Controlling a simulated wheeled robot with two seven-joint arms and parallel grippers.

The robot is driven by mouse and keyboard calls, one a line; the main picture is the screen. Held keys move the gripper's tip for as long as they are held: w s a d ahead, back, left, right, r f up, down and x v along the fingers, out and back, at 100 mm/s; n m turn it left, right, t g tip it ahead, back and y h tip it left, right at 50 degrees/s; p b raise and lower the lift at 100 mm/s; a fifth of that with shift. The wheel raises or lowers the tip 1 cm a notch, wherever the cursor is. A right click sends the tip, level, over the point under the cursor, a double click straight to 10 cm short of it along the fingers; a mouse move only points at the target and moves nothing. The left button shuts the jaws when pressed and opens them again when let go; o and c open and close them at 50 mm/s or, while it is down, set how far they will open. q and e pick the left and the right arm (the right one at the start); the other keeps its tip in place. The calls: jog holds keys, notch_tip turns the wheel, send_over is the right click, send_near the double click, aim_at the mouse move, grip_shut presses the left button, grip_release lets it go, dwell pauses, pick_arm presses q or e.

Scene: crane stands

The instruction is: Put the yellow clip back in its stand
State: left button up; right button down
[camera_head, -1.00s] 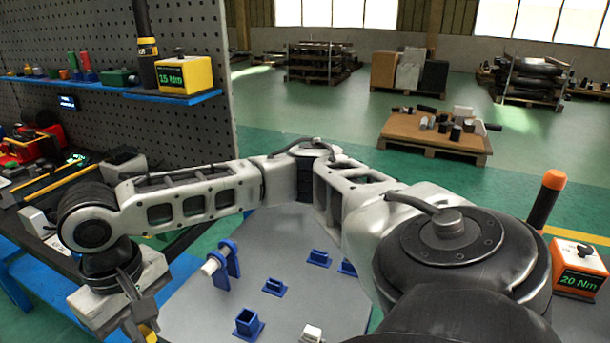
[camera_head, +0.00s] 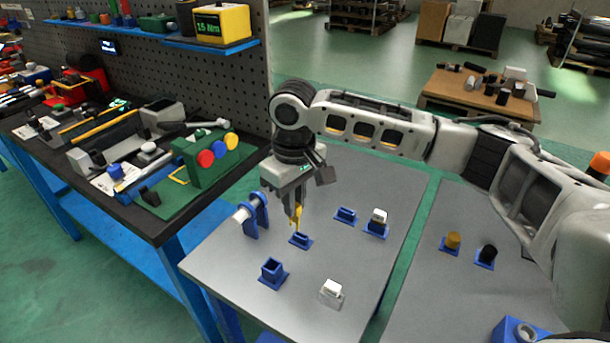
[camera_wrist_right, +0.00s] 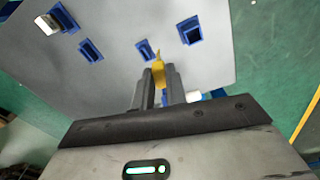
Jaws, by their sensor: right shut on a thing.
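My right gripper (camera_head: 297,208) is shut on the yellow clip (camera_head: 298,220), which hangs tip down over the grey table. Small blue stands sit on the table. The clip's tip is at or just above one low blue stand (camera_head: 301,241); I cannot tell whether it touches. In the right wrist view, the yellow clip (camera_wrist_right: 159,70) shows between the fingers of the gripper (camera_wrist_right: 160,78), its tip beside a blue stand (camera_wrist_right: 146,49). Another empty-looking blue stand (camera_head: 345,215) is further right. My left gripper is not in view.
A blue square socket (camera_head: 271,274) stands nearer, and a blue bracket with a white rod (camera_head: 252,217) stands left. A white-topped piece in a blue stand (camera_head: 378,221) and a white block (camera_head: 331,292) are right. The dark workbench (camera_head: 150,229) borders the left.

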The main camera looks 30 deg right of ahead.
jog(key=w+d+n, duration=0.1)
jog(key=w, duration=0.1)
jog(key=w+d+n+p, duration=0.1)
jog(key=d, duration=0.1)
jog(key=shift+w+f, duration=0.15)
jog(key=shift+w, duration=0.2)
jog(key=shift+s+n, duration=0.1)
jog(key=shift+n, duration=0.2)
notch_tip(320, 180, down, 6)
jog(key=shift+r+b, duration=0.1)
jog(key=shift+b, duration=0.45)
dwell(0.4)
